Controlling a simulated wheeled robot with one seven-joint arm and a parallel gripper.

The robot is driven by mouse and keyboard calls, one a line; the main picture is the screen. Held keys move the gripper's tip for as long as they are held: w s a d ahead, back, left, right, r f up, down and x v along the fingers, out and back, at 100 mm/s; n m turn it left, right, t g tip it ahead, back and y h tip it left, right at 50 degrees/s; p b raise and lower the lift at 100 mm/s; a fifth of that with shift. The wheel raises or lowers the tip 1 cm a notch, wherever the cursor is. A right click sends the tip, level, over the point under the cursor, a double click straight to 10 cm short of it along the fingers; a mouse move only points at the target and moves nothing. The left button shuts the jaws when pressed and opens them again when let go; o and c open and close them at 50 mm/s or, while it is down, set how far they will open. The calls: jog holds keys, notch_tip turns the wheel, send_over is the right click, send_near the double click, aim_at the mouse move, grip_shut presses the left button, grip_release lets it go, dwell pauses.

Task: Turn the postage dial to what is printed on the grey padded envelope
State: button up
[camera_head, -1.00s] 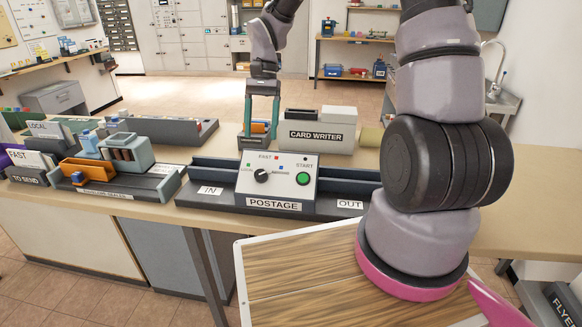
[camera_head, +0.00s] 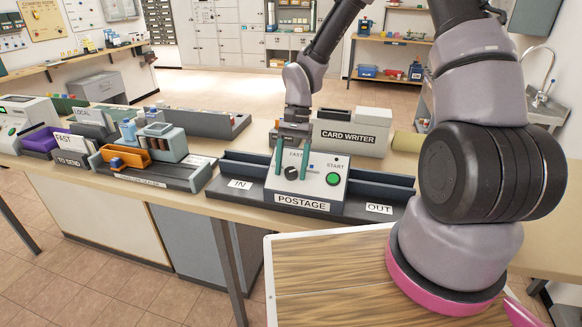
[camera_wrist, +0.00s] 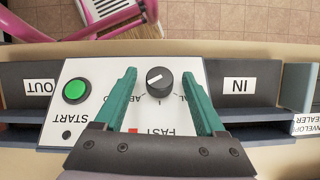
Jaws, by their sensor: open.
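The postage machine (camera_head: 318,189) stands on the counter, with the words FAST, LOCAL and ABROAD around its dial, partly covered. The black dial (camera_head: 291,173) has a white mark; I cannot tell which word it points to. It also shows upside down in the wrist view (camera_wrist: 159,85). My gripper (camera_head: 292,169) points down over the machine, open and empty. In the wrist view its green fingertips (camera_wrist: 157,74) are on both sides of the dial, with a gap to each side. I cannot make out a grey padded envelope in any view.
A green START button (camera_head: 333,179) is beside the dial. The IN tray (camera_head: 240,184) and OUT tray (camera_head: 379,208) flank the machine. The card writer (camera_head: 349,133) stands behind. A sealer with an orange part (camera_head: 125,157) and envelope racks (camera_head: 92,125) are at the left.

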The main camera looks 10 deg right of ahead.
grip_shut()
jog(key=n+h, duration=0.2)
jog(key=n+g+h, duration=0.1)
jog(key=n+h, duration=0.1)
jog(key=shift+a+h, duration=0.3)
jog(key=shift+a, duration=0.1)
jog(key=n+h, duration=0.3)
jog(key=n+t+h, duration=0.1)
jog(key=n+h, duration=0.1)
jog(key=shift+a+f, duration=0.2)
jog(key=shift+a, duration=0.05)
jog(key=n+t+h, duration=0.2)
jog(key=n+h, duration=0.1)
jog(key=n+t+h, duration=0.1)
jog(key=n, duration=0.1)
jog(key=shift+s+a+f+t+h, duration=0.15)
jog(key=shift+s+t+h, duration=0.15)
jog(key=shift+h, duration=0.1)
jog(key=n+t+h, duration=0.1)
jog(key=n+t, duration=0.1)
jog(key=n, duration=0.1)
jog(key=n+t+h, duration=0.1)
jog(key=n+t, duration=0.2)
jog(key=shift+s+f, duration=0.15)
jog(key=shift+s, duration=0.05)
jog(key=shift+n+t, duration=0.3)
